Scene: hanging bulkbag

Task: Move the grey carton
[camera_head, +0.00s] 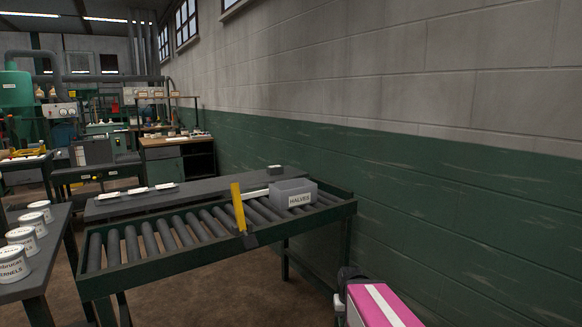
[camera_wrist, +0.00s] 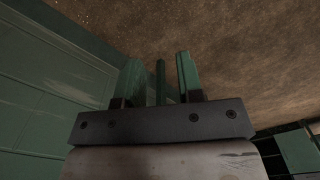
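The grey carton (camera_head: 293,193), a box with a white label reading HALVES, sits at the right end of the roller conveyor (camera_head: 170,236). Nothing touches it from above. My gripper (camera_wrist: 159,72) shows in the wrist view with its two fingers apart and nothing held between them. A thin dark green post shows in the gap, and I cannot tell how far behind the fingers it is. The brown floor and a green wall lie beyond. The carton is not in the wrist view, and I cannot make out my gripper in the head view.
A grey shelf (camera_head: 115,207) with white items and a small dark block (camera_head: 275,170) lies behind. White tubs (camera_head: 27,238) stand on a left table. A green-and-grey wall (camera_head: 420,190) bounds the right.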

